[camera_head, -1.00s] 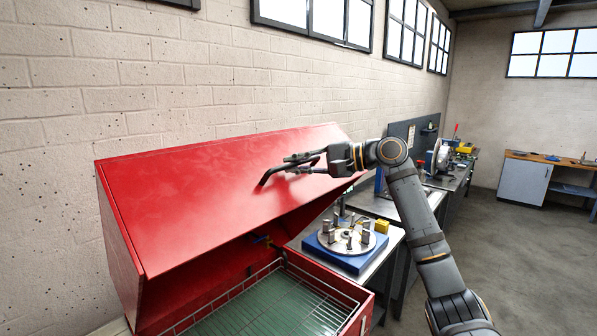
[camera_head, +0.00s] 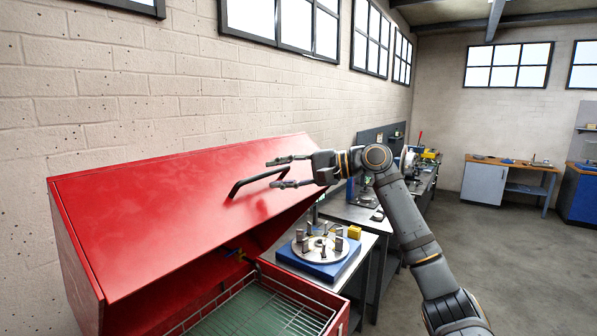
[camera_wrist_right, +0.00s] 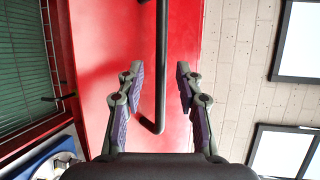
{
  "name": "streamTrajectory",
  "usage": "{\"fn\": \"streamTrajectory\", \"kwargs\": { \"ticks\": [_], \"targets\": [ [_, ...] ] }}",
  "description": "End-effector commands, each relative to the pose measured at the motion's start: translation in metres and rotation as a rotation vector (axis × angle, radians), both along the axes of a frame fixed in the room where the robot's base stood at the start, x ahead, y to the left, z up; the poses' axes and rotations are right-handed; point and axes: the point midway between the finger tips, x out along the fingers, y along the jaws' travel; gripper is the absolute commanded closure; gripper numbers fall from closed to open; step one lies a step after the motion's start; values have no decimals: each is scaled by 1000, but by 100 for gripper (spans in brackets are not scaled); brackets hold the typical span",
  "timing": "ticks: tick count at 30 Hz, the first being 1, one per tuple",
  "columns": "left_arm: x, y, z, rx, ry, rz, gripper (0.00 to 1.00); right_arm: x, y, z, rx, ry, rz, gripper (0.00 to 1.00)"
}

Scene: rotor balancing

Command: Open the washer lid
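The washer is a red cabinet whose red lid (camera_head: 170,205) stands raised, with the basin open below it. A black bar handle (camera_head: 256,181) is fixed on the lid's face. My right gripper (camera_head: 276,172) is open at the right end of the handle. In the right wrist view the handle (camera_wrist_right: 161,60) lies between the spread fingers (camera_wrist_right: 158,85), with a gap on both sides. The handle appears free of the fingers. My left gripper is not in view.
A wire rack (camera_head: 240,305) lies in the washer's basin. To its right, a bench holds a blue fixture (camera_head: 318,262) with a round metal plate and several posts. A brick wall is close behind the lid. Open floor (camera_head: 510,260) lies at the right.

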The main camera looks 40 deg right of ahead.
Motion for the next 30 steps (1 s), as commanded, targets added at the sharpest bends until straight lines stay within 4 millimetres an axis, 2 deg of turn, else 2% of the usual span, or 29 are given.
{"fn": "streamTrajectory", "kwargs": {
  "ticks": [1, 6, 12, 30],
  "targets": [
    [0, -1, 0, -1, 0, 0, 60, -9, -11, 1, -7, 4, -9, 64],
    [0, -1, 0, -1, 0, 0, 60, -36, -35, 8, -7, 5, -6, 64],
    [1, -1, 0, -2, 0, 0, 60, -53, -50, 12, -4, 3, -3, 64],
    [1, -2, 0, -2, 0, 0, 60, -57, -53, 15, 1, 1, 0, 64]
  ]
}}
